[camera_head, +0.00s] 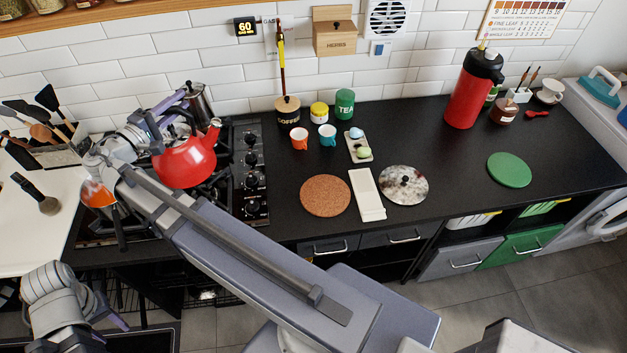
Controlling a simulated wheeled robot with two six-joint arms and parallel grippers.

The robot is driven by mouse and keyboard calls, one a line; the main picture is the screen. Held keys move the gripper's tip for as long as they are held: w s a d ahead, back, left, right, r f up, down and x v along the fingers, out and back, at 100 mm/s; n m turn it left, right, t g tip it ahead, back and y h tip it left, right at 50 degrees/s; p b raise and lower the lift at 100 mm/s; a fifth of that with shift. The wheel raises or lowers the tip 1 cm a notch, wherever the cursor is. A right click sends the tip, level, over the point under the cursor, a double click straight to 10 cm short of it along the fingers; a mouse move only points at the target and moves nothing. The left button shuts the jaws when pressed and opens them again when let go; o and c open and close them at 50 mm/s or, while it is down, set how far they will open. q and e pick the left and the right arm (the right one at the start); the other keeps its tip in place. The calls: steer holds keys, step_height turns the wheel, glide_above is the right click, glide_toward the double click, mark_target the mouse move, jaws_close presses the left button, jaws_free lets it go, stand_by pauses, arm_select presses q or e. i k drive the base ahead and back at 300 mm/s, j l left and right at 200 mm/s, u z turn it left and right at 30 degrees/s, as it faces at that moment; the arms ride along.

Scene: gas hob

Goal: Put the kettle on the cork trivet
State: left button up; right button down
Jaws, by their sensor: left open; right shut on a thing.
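The red kettle (187,160) is over the gas hob (248,175) at the left, its spout pointing up and right. My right arm reaches across from the bottom right, and my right gripper (181,97) is shut on the kettle's handle at the top. I cannot tell whether the kettle's base touches the hob; my arm hides part of it. The round brown cork trivet (325,195) lies bare on the black counter, to the right of the hob. My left gripper (112,322) is low at the bottom left, open and away from the kettle.
A red flask (474,90) and green mat (509,170) are farther right.

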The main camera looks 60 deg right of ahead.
mark_target(332, 193)
steer(key=z, duration=0.8)
steer(key=k+j+z, duration=0.1)
steer(key=z, duration=0.3)
steer(key=k+j, duration=0.35)
steer(key=j, duration=0.15)
